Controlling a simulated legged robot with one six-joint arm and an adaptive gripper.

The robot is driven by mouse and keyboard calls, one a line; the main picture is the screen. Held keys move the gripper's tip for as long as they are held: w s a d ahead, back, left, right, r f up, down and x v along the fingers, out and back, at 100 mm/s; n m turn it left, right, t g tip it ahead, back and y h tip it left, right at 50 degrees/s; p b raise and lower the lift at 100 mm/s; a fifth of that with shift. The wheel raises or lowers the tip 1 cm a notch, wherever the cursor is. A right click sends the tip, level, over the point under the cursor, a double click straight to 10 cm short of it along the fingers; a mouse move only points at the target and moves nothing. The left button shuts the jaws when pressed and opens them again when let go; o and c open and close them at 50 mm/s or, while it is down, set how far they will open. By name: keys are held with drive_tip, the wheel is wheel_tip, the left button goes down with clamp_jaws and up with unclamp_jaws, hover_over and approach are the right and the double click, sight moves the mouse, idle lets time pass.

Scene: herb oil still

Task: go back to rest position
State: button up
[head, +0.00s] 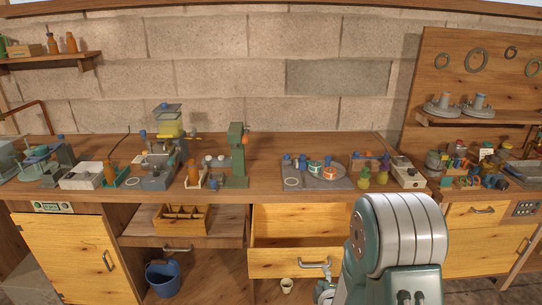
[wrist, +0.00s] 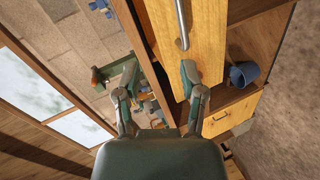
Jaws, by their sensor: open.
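My gripper (wrist: 160,82) is open in the wrist view, with its two fingers spread and nothing between them. In the head view, only a small part of it shows, low beside my large arm link, just below the drawer handle (head: 314,266). The wooden drawer (head: 290,264) is pulled open under the workbench, and its inside looks empty. In the wrist view, a handle (wrist: 182,25) on a wooden front lies above the fingertips in the picture, outside the jaws. The right finger overlaps this front; I cannot tell whether it touches.
The workbench (head: 210,147) carries a green press (head: 237,155), a grey tray (head: 290,183) and several small items. A blue bucket (head: 163,279) stands in the lower compartment. A small pale cup (head: 287,285) is below the drawer. A cupboard door (head: 68,252) is at left.

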drive_tip(key=s+r+m+g, duration=0.2)
drive_tip(key=s+r+m, duration=0.15)
drive_tip(key=r, duration=0.45)
drive_tip(key=s+r+m+g, duration=0.2)
drive_tip(key=s+r+m, duration=0.1)
drive_tip(key=r+m, duration=0.3)
drive_tip(key=s+r+m+g, duration=0.2)
drive_tip(key=s+r, duration=0.3)
drive_tip(key=s, duration=0.5)
drive_tip(key=s+r+m+g, duration=0.2)
drive_tip(key=s+r+m, duration=0.2)
drive_tip(key=s, duration=0.6)
drive_tip(key=shift+a+r+g, duration=0.15)
drive_tip(key=shift+r+g, duration=0.15)
drive_tip(key=shift+r, duration=0.3)
